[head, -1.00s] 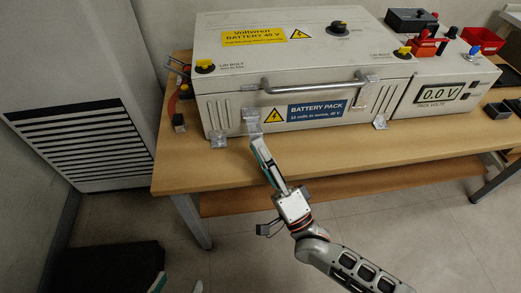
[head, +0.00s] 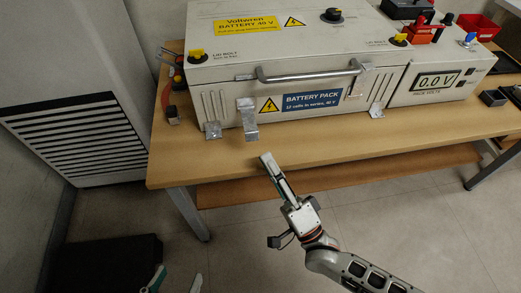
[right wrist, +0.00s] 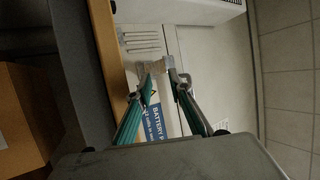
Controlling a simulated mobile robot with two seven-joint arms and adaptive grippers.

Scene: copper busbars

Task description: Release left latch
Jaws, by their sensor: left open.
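The left latch (head: 247,118) is a metal piece on the front of the battery pack (head: 225,75), left of the yellow triangle. Its plate hangs low, clear of the metal catch on the lid edge above. My right gripper (head: 266,159) is in front of and below it, apart from it. In the right wrist view, the right gripper's fingertips (right wrist: 163,73) are apart with nothing held; the latch (right wrist: 148,66) appears beyond them. My left gripper (head: 177,277) shows only as two spread fingers at the bottom edge, far from the pack.
The right latch (head: 358,85) sits up near the lid edge. A handle bar (head: 310,74) runs along the front. Metal feet (head: 213,130) stand at the pack's base. The wooden table's (head: 330,145) front strip is clear. A voltage meter (head: 436,82) reads 0.0 V.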

